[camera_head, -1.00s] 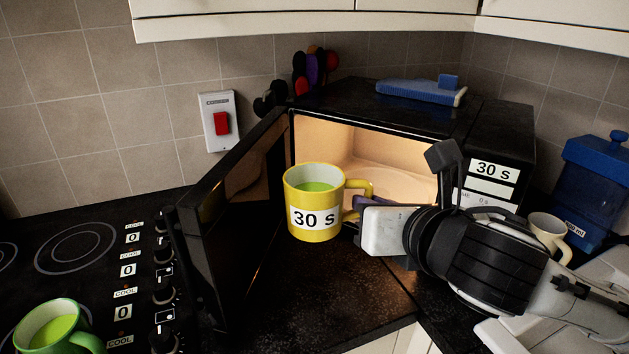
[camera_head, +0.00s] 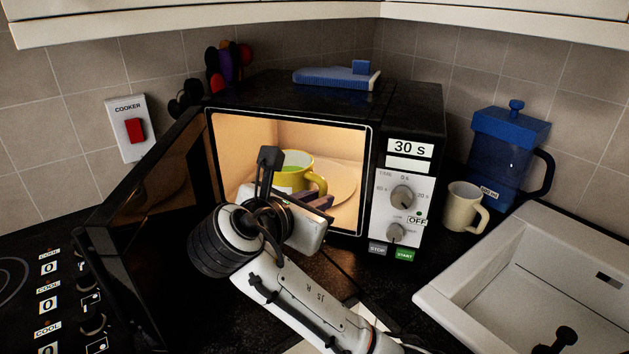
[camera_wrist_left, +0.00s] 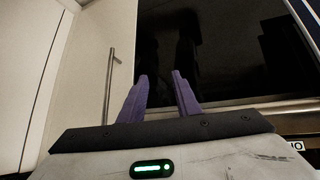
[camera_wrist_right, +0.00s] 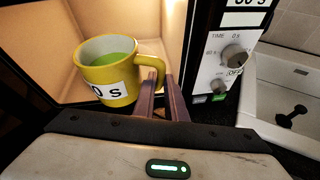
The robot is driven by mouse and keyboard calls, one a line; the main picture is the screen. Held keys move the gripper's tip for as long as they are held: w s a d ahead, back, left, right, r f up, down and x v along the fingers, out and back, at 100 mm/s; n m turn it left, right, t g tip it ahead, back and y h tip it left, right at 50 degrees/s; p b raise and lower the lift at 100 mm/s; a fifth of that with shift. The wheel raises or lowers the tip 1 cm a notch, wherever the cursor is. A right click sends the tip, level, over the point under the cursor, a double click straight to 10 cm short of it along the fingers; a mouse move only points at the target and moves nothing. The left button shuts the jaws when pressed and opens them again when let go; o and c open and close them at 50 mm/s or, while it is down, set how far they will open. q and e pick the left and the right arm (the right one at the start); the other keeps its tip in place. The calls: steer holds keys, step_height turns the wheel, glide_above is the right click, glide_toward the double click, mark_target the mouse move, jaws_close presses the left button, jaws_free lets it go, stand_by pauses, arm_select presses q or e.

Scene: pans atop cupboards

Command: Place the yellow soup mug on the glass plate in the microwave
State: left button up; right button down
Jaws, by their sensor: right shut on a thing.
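The yellow soup mug (camera_head: 294,180) holds green soup and is upright inside the lit microwave, partly hidden behind my right gripper. My right gripper (camera_head: 318,202) is shut on the mug's handle. In the right wrist view, the fingers (camera_wrist_right: 161,98) are at the handle of the mug (camera_wrist_right: 104,80). The glass plate (camera_head: 338,184) shows inside the microwave (camera_head: 412,112), to the right of the mug. Whether the mug touches it I cannot tell. The microwave door (camera_head: 150,215) stands open to the left. In the left wrist view, my left gripper (camera_wrist_left: 160,85) is open and empty.
A cream mug (camera_head: 463,208) and a blue-lidded jug (camera_head: 508,150) stand right of the microwave. A sink (camera_head: 530,275) is at the lower right. The hob (camera_head: 30,300) is at the lower left. A blue item (camera_head: 338,78) lies on top of the microwave.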

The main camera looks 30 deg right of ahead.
steer(key=w+d, duration=1.3)
steer(key=w, duration=0.2)
steer(key=f, duration=0.6)
steer(key=shift+s+a+f, duration=0.15)
steer(key=shift+s+a, duration=0.15)
steer(key=shift+w+d+f, duration=0.15)
steer(key=shift+w+f, duration=0.05)
steer(key=shift+f, duration=0.1)
steer(key=c, duration=2.1)
jaws_free()
steer(key=shift+f, duration=0.2)
steer(key=o, duration=0.3)
steer(key=shift+s, duration=0.1)
